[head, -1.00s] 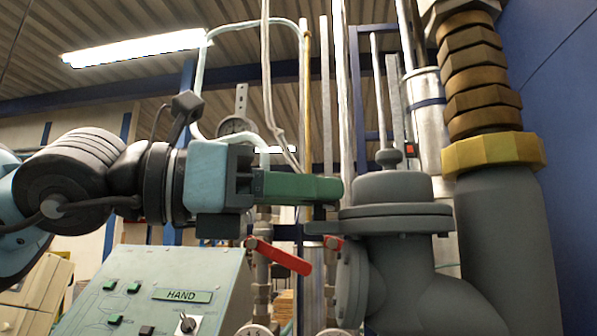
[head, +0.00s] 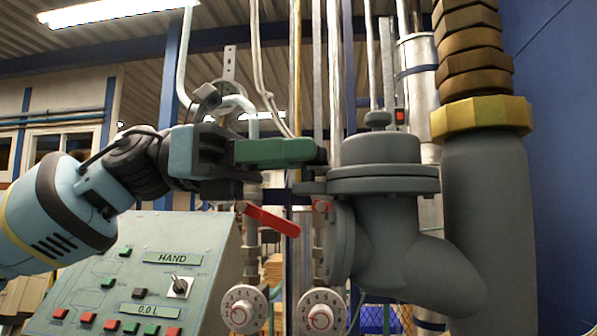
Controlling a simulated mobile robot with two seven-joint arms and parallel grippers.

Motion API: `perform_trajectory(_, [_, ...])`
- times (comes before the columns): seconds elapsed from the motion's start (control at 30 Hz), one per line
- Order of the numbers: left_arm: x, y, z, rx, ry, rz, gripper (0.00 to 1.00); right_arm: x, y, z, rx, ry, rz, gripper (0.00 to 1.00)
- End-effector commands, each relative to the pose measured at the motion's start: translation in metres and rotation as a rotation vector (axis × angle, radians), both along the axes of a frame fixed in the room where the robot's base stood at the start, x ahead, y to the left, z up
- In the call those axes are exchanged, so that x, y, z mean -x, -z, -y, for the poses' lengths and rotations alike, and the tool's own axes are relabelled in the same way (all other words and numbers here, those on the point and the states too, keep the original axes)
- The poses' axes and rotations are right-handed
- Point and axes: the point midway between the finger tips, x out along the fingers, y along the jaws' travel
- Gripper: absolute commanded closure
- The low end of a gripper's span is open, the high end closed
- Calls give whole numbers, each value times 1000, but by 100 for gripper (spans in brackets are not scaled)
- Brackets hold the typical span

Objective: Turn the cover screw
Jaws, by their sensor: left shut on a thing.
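My left gripper (head: 232,160) is in the head view, left of the grey meter body, and its dark jaws are shut on a green tool-like piece (head: 275,152). The piece lies roughly level, with a dark end pointing right towards the meter's domed cover (head: 382,148). Whether that end touches the meter or is only in front of it, I cannot tell. A small grey knob (head: 378,119) stands on top of the dome. I cannot tell whether this knob is the cover screw. My right gripper is out of view.
A red lever (head: 272,220) sits on a pipe below the green piece. A sloped control panel (head: 150,275) labelled HAND stands below my arm. Two round dials (head: 243,309) are at the bottom. A thick pipe with a brass nut (head: 481,118) rises at right.

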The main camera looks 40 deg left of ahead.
Motion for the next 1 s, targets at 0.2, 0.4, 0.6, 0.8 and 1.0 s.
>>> perform_trajectory(0.2, [-6, 3, -1, 1, 155, -6, 92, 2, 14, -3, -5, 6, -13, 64])
perform_trajectory(0.4, [-7, 2, -1, 0, 294, -1, 92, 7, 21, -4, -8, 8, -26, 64])
perform_trajectory(0.6, [-7, 1, 0, -3, 386, 0, 92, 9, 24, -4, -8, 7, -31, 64])
perform_trajectory(0.8, [-7, 1, 0, -3, 431, 1, 92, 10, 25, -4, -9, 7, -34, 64])
perform_trajectory(1.0, [-7, 1, 0, -4, 444, 1, 92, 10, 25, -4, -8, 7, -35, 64])
